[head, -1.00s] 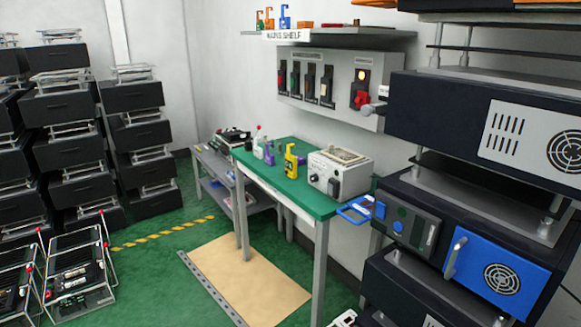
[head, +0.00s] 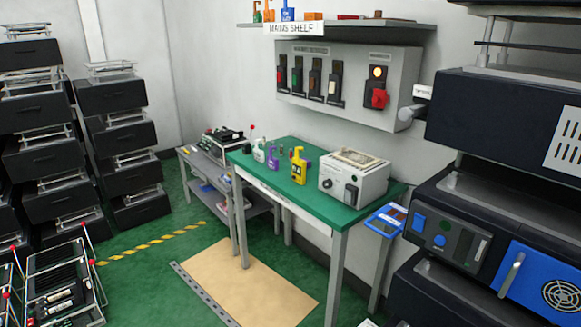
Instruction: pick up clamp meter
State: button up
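A yellow tool with a dark face and a hooked top, which looks like a clamp meter (head: 299,168), stands upright on the green-topped table (head: 285,198). A smaller purple tool (head: 272,158) and a white one (head: 259,153) stand to its left. A grey instrument box (head: 353,178) with a dial stands to its right. Similar orange and blue tools (head: 288,11) stand on the mains shelf (head: 350,30) above. Which of these is the task's clamp meter cannot be told for certain. My gripper is not in view.
Dark equipment stacks (head: 500,130) stand close on the right, beside the table's right end. A grey trolley (head: 205,168) adjoins the table's left end. Black racks (head: 65,275) stand at lower left.

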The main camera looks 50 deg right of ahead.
aim_at(299, 165)
jog(key=z, duration=0.05)
jog(key=i, duration=1.15)
jog(key=u, duration=0.25)
